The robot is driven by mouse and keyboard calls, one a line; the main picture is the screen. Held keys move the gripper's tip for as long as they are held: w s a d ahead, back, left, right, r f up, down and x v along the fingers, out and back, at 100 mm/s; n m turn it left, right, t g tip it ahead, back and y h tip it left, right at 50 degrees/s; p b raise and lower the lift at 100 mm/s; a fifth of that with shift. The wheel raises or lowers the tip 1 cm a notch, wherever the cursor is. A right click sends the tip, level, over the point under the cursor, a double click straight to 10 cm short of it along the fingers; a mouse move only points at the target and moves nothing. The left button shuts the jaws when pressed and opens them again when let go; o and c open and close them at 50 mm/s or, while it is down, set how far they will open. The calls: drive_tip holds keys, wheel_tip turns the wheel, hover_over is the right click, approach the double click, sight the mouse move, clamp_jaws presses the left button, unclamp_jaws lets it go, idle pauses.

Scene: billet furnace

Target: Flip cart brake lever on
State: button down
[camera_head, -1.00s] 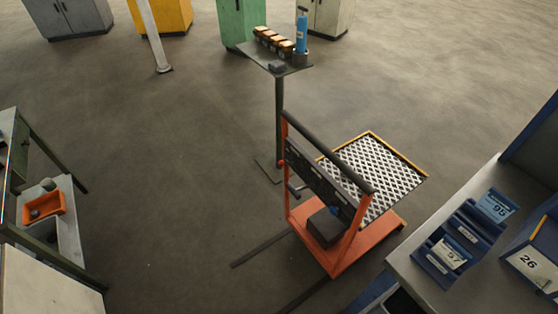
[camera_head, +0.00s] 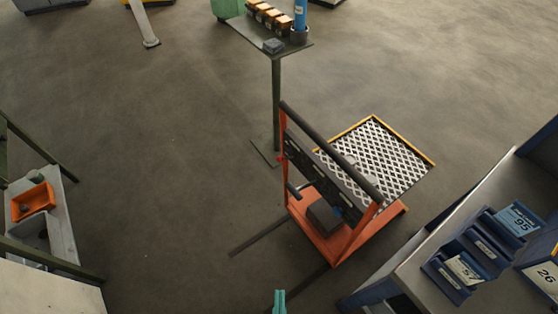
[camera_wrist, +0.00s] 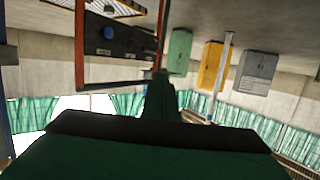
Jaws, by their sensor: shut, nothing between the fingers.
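The cart has an orange frame (camera_head: 368,232), a black top handle bar, a black panel (camera_head: 318,174) and a white mesh deck (camera_head: 382,150). A short dark lever-like part (camera_head: 292,190) sticks out at the panel's left side; I cannot tell its on or off position. My gripper (camera_head: 279,298) shows as a teal tip at the bottom edge, in front of the cart and apart from it. It is shut and empty. In the wrist view, turned upside down, the dark green gripper (camera_wrist: 160,92) points toward the cart's frame (camera_wrist: 79,45) and a blue knob (camera_wrist: 108,32).
A post-mounted shelf (camera_head: 262,36) with several small boxes and a blue bottle (camera_head: 300,14) stands behind the cart. A grey workbench (camera_head: 420,290) with blue bins is at right. A bench with an orange bin (camera_head: 34,200) is at left.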

sight(286, 158)
drive_tip(key=w+a+f+m+t+h, duration=0.1)
drive_tip(key=w+f+m, duration=0.2)
drive_tip(key=w+m, duration=0.3)
drive_tip(key=w+a+f+m+t+h, duration=0.1)
drive_tip(key=w+f+m+h, duration=0.1)
drive_tip(key=w+f+m, duration=0.2)
drive_tip(key=w+a+f+m+t+h, duration=0.1)
drive_tip(key=w+f+m+t+h, duration=0.1)
drive_tip(key=w+m, duration=0.7)
drive_tip(key=w+f, duration=0.1)
drive_tip(key=w, duration=0.5)
drive_tip(key=shift+a+f+m, duration=0.25)
drive_tip(key=shift+m, duration=0.05)
drive_tip(key=x, duration=2)
drive_tip(key=shift+d+h, duration=0.2)
drive_tip(key=shift+h, duration=0.1)
drive_tip(key=shift+r, duration=0.1)
drive_tip(key=shift+a, duration=0.2)
